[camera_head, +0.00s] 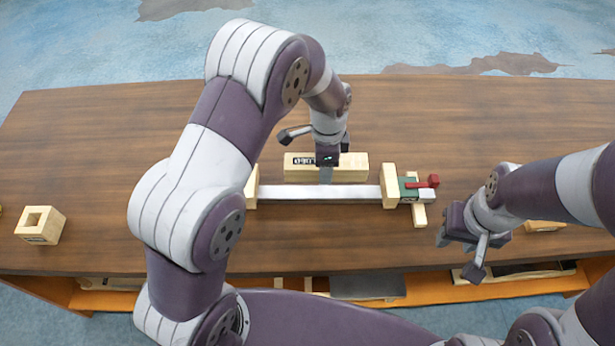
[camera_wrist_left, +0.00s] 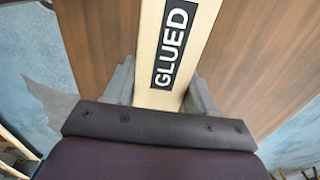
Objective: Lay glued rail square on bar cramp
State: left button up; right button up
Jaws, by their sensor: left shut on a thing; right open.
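The glued rail (camera_head: 350,162) is a pale wooden bar with a black label; it lies crosswise in the head view, just behind the bar cramp. My left gripper (camera_head: 326,172) is shut on the rail. In the left wrist view the rail (camera_wrist_left: 190,30) with its GLUED label runs between the fingers. The bar cramp (camera_head: 320,192) has a light metal bar, a wooden jaw at each end and a green and red screw end at the right. Whether the rail touches the table or cramp I cannot tell. My right gripper (camera_head: 460,256) is open and empty, right of the cramp near the front edge.
A hollow wooden block (camera_head: 40,226) stands at the table's left. Another wooden piece (camera_head: 545,226) is partly hidden behind my right arm. A shelf with several boards (camera_head: 368,286) shows below the front edge. The back of the brown table (camera_head: 440,105) is clear.

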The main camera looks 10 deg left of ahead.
aim_at(308, 192)
pick_arm(q)
jog(key=a+f, duration=0.1)
jog(key=a, duration=0.1)
jog(key=s+a+f, duration=0.1)
jog(key=a+f, duration=0.1)
jog(key=shift+s+f, duration=0.1)
jog(key=shift+s, duration=0.05)
jog(key=f, duration=0.2)
jog(key=f+p, duration=0.1)
jog(key=shift+s+d+f, duration=0.2)
jog(key=shift+s+f, duration=0.05)
jog(key=shift+w+f, duration=0.1)
pick_arm(e)
jog(key=shift+w+a+r, duration=0.1)
jog(key=shift+w+r, duration=0.25)
jog(key=shift+r, duration=0.35)
pick_arm(q)
jog(key=shift+a, duration=0.1)
jog(key=shift+f, duration=0.2)
jog(key=o, duration=1.3)
jog(key=shift+r, duration=0.1)
